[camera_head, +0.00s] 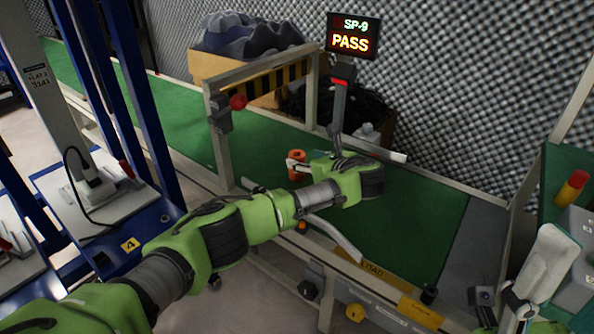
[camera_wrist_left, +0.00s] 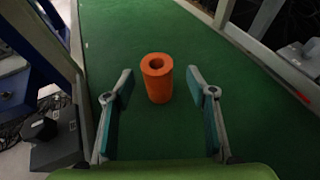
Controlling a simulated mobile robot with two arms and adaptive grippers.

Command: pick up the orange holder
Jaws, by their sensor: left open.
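The orange holder (camera_wrist_left: 158,82) is an upright orange cylinder with a round hole in its top. It stands on the green conveyor belt (camera_wrist_left: 140,35). In the head view the orange holder (camera_head: 297,164) shows just beyond my left gripper (camera_head: 300,163). In the left wrist view my left gripper (camera_wrist_left: 160,105) is open, with one finger on each side of the holder and a gap to both. The holder stands near the fingertips. The fingers do not touch it.
A grey gate frame (camera_head: 216,130) with a striped bar spans the belt. A post with a "PASS" display (camera_head: 353,36) stands beside the belt. A cardboard box (camera_head: 205,68) with dark material is behind.

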